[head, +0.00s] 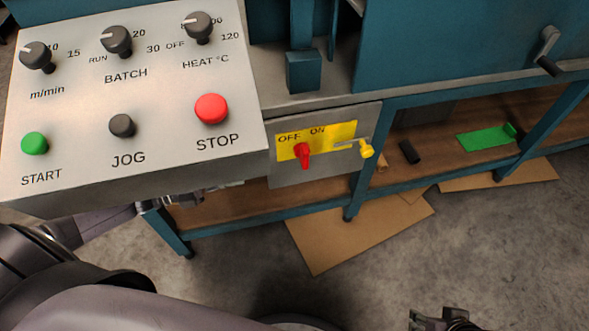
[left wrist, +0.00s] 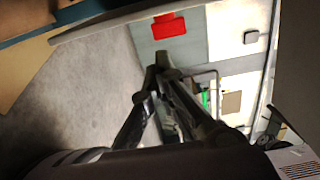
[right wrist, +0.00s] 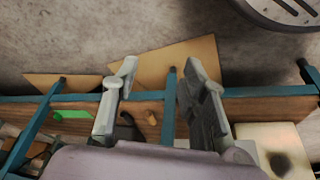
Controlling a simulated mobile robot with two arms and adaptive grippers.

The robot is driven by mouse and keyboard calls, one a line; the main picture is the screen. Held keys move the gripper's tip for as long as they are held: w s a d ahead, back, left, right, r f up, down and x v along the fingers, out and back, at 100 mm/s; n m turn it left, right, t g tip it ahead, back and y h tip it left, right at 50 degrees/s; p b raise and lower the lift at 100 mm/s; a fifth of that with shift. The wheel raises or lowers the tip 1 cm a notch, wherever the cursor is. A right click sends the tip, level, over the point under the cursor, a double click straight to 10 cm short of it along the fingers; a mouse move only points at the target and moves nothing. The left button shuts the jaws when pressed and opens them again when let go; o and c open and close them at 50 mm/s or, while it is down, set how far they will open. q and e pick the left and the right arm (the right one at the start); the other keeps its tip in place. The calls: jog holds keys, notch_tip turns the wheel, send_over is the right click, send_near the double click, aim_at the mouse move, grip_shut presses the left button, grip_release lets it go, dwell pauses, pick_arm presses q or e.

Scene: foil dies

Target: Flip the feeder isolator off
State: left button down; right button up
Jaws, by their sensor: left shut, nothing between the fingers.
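The feeder isolator is a red handle (head: 303,155) on a yellow plate (head: 343,133) marked OFF and ON, on a grey box front. Its long end hangs down; I cannot tell which mark it is set to.
The control panel (head: 170,85) with knobs and START, JOG and STOP buttons juts out at upper left. A teal frame (head: 352,190) holds a wooden shelf with a green piece (head: 487,137) and a black tube (head: 409,152). Cardboard (head: 340,240) lies on the floor. The space before the isolator is clear.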

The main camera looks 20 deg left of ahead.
aim_at(302, 165)
pick_arm(q)
jog(key=b+x, duration=0.1)
jog(key=x, duration=1.2)
jog(key=shift+w+b, duration=0.1)
jog(key=shift+b, duration=0.25)
jog(key=shift+w+d, duration=0.25)
jog(key=shift+d, duration=0.15)
pick_arm(e)
jog(key=w+a+r+t+y, duration=0.1)
jog(key=w+a+r+t, duration=0.1)
jog(key=w, duration=0.6)
jog(key=r+t, duration=0.1)
jog(key=t, duration=0.1)
jog(key=shift+w+a+t, duration=0.2)
jog(key=shift+a+t, duration=0.1)
